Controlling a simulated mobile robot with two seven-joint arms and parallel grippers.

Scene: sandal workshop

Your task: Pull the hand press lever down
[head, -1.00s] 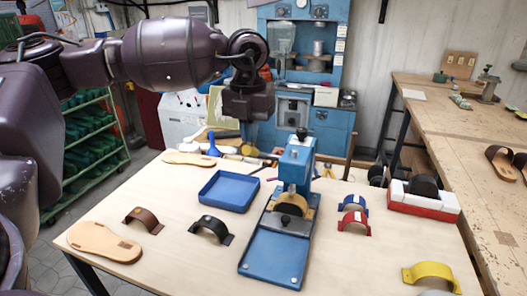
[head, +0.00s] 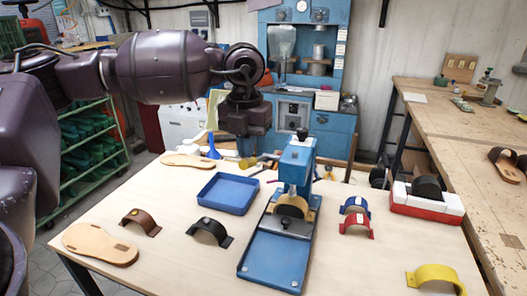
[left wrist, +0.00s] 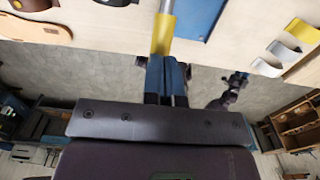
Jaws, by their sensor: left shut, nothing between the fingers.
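The blue hand press (head: 296,165) stands on the table, right of centre in the head view, with its flat blue base plate (head: 274,262) toward me.
A blue tray (head: 228,193) lies left of the press. Brown (head: 141,222) and black (head: 210,231) straps, a sole (head: 100,244), blue and red (head: 357,224) straps and a yellow strap (head: 436,278) lie around it. A red-and-white block (head: 427,201) stands at right.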

